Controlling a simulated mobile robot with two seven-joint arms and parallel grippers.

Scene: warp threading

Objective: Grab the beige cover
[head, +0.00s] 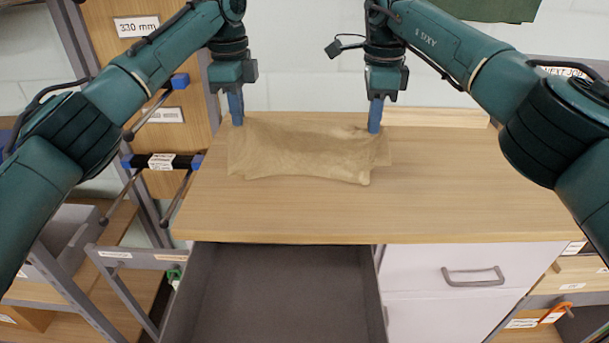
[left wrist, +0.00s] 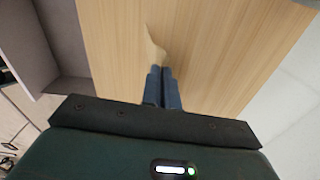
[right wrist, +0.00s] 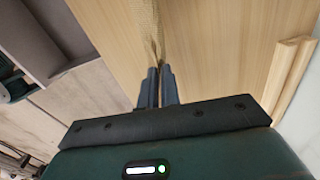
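The beige cover (head: 305,153) lies rumpled on the wooden tabletop, its far edge running between my two grippers. My left gripper (head: 237,121) points down at the cover's far left corner. In the left wrist view its fingers (left wrist: 161,70) are close together, with a piece of the cover (left wrist: 155,47) pinched at the tips. My right gripper (head: 374,129) points down at the cover's far right part. In the right wrist view its fingers (right wrist: 159,70) are nearly together, with a gathered fold of the cover (right wrist: 150,25) between the tips.
The wooden tabletop (head: 460,195) is bare right of the cover and in front of it. An open, empty dark drawer (head: 280,295) juts out below the front edge. A low wooden ledge (head: 435,117) runs along the back. Shelving and a rack stand at the left.

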